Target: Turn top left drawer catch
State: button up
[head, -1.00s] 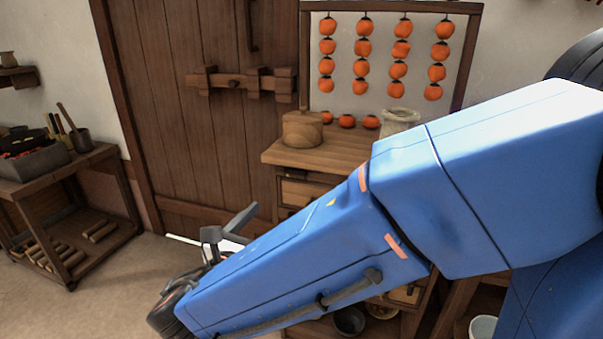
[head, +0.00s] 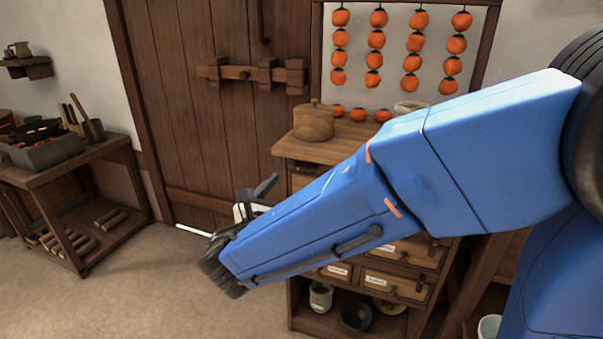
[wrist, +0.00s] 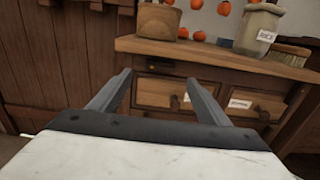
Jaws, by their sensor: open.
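The top left drawer (wrist: 153,92) is in the wooden cabinet under the counter, with a pale front and a dark catch (wrist: 175,103) low on its right part in the wrist view. My gripper (wrist: 159,78) is open and empty, its two grey fingers pointing at this drawer, one on either side of the catch in the picture. The fingers look short of the drawer front. In the head view my gripper (head: 258,194) is left of the cabinet, and my blue arm hides most of the upper drawers.
The top right drawer (wrist: 255,103) has its own catch. A wooden pot (head: 314,122) and a jar (wrist: 257,28) stand on the countertop (wrist: 215,58) above. Lower drawers (head: 395,284) have labels. A bench (head: 100,155) stands at left; the floor between is clear.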

aim_at(304, 169)
jog(key=shift+x, duration=3.75)
